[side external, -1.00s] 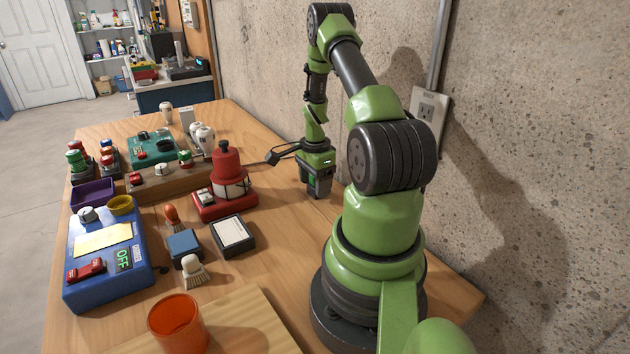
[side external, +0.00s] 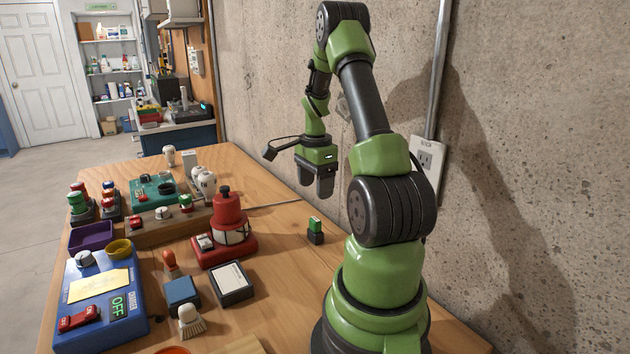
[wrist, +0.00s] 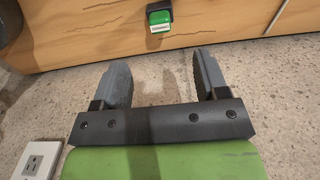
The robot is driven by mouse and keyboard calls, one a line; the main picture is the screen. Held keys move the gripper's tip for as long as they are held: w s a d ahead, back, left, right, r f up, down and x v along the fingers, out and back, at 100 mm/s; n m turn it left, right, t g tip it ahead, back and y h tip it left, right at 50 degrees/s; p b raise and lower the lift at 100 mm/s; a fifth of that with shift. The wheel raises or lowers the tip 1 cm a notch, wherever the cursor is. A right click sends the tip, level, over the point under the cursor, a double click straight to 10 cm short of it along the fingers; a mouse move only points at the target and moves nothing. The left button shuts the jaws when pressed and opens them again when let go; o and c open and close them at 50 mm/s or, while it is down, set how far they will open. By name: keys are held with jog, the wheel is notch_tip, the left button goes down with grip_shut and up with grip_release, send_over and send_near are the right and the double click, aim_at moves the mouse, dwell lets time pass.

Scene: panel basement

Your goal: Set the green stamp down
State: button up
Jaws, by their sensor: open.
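The green stamp (side external: 315,231), green above a dark lower part, stands upright on the bare wooden table near its wall-side edge. It also shows at the top of the wrist view (wrist: 159,18), apart from the fingers. My gripper (side external: 318,196) is open and empty, above the stamp and not touching it. In the wrist view its two fingers (wrist: 163,78) are spread, with only concrete wall and floor-like grey between them.
A red button device (side external: 228,228) and a black-edged pad (side external: 232,284) lie left of the stamp. A blue OFF box (side external: 103,300) is further left. The concrete wall (side external: 275,90) is close on the right. Bare table (side external: 275,262) surrounds the stamp.

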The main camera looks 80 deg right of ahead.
jog(key=w+a+r+n+t, duration=0.1)
jog(key=w+a+r+n, duration=0.25)
jog(key=a+r, duration=0.2)
jog(key=w+a+r+n+t+h, duration=0.1)
jog(key=w+a+r+n, duration=0.1)
jog(key=a+r+n, duration=0.3)
jog(key=w+a+r+n+t, duration=0.1)
jog(key=w+a+r+n, duration=0.1)
jog(key=a+r+n, duration=0.3)
jog(key=s+a+r+n+t+y, duration=0.1)
jog(key=s+a+n, duration=0.3)
jog(key=a, duration=0.4)
jog(key=s+a+r+n+t+y, duration=0.1)
jog(key=s+a+n+t+y, duration=0.1)
jog(key=a+n, duration=0.3)
jog(key=s+a+t, duration=0.1)
jog(key=a, duration=0.2)
jog(key=shift+s+a+r, duration=0.3)
jog(key=shift+s, duration=0.05)
